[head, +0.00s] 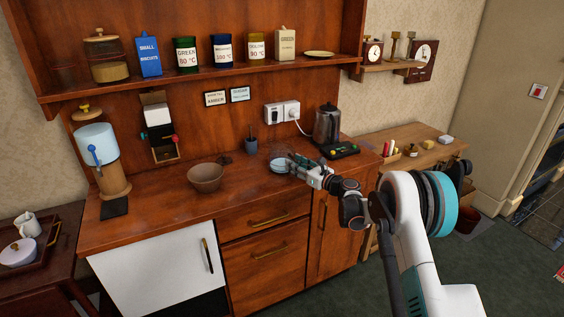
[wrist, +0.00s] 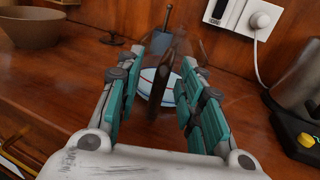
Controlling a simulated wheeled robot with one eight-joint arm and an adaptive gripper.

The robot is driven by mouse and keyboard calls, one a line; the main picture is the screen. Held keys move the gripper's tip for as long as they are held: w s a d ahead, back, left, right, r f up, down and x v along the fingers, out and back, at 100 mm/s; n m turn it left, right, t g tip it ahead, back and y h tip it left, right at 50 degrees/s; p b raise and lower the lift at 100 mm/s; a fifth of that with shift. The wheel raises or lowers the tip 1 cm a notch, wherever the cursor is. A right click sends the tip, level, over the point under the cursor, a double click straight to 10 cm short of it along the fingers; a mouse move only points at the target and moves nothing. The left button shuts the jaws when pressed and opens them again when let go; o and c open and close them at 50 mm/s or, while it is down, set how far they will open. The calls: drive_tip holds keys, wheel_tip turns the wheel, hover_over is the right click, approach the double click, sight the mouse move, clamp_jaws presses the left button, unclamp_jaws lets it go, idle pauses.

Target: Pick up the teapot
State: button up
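My gripper (wrist: 165,85) is over the counter at the right, its two fingers apart with teal pads. In the head view my gripper (head: 292,166) is beside a small pale blue-white round thing (head: 279,165). In the wrist view a dark brown upright strip (wrist: 163,80), like a handle, stands between the fingers, with gaps seen beside it. Behind it is a round white piece with blue and red lines (wrist: 160,90). I cannot tell for sure whether these are the teapot; the fingers hide part of them.
A brown bowl (head: 205,178) stands left on the counter (head: 160,205). A dark cup (head: 251,144) stands at the back. A kettle (head: 327,123) on a black base is to the right. Wall sockets (head: 282,111) are behind. The counter's front middle is clear.

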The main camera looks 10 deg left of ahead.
clamp_jaws()
drive_tip(key=shift+r, duration=0.1)
idle(0.3)
